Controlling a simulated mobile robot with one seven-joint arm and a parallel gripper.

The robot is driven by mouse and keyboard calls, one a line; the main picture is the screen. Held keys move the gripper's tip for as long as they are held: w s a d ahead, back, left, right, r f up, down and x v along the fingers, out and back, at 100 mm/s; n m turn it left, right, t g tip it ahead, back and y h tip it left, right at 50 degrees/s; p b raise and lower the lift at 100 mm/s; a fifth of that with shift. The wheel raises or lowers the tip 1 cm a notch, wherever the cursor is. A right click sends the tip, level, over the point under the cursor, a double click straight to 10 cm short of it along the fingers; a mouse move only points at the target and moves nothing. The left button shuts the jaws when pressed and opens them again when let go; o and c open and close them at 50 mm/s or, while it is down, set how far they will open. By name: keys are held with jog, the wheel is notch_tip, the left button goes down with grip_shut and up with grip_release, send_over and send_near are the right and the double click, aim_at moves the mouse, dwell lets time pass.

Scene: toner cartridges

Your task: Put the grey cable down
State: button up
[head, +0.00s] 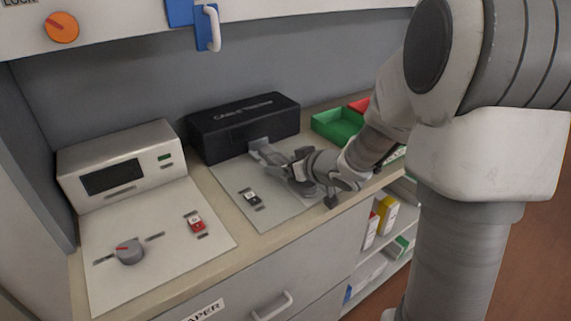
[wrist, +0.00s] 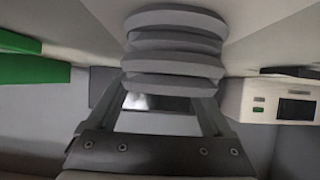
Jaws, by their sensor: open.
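A grey ribbed bundle, which looks like the grey cable (wrist: 172,48), fills the top middle of the wrist view at the ends of my fingers. My gripper (wrist: 165,108) is open, with one finger on each side below the bundle; whether they touch it I cannot tell. In the head view my gripper (head: 268,156) is low over the grey panel, right in front of the black cable tester (head: 243,125). A small light grey piece shows at its tip, too small to tell whether it is cable or finger.
A beige console (head: 120,168) with a screen stands left on the counter. A small black-and-white switch (head: 251,197) sits on the panel near my gripper. A green tray (head: 337,124) is at the back right. Shelves with boxes (head: 386,216) are below right.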

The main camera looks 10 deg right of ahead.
jog(key=shift+r, duration=0.2)
notch_tip(320, 180, up, 5)
jog(key=p, duration=0.5)
send_over(313, 186)
jog(key=w, duration=0.1)
jog(key=shift+a+r, duration=0.15)
jog(key=shift+a, duration=0.05)
jog(key=shift+s+d+r, duration=0.2)
jog(key=shift+s, duration=0.4)
